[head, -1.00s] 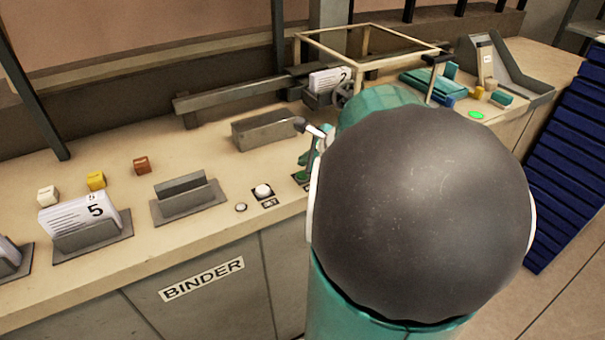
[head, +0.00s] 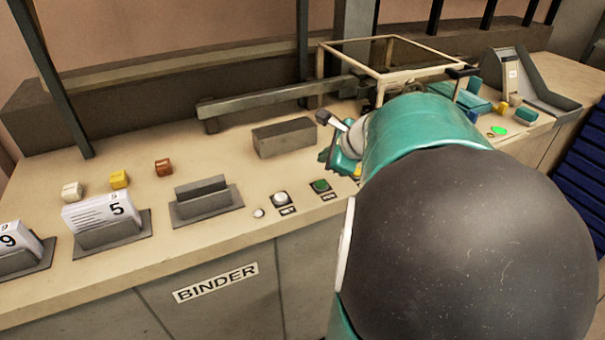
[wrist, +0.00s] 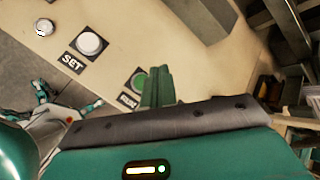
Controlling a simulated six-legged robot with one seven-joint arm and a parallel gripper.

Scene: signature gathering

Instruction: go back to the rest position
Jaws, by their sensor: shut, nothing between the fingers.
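My gripper shows in the wrist view (wrist: 158,82) as two teal fingers closed together with nothing between them. The fingers appear beside the green button (wrist: 139,81), partly overlapping its label; I cannot tell the height above the counter. In the head view my arm's large dark joint and teal link fill the right side and hide most of the gripper. The green button (head: 320,186) is uncovered there, on the counter (head: 130,235) in front of my arm.
A white button (head: 280,198) marked SET in the wrist view is beside the green one. A grey block (head: 284,137), a grey holder (head: 206,199) and number cards (head: 103,213) stand on the counter. A frame (head: 345,63) rises behind my arm.

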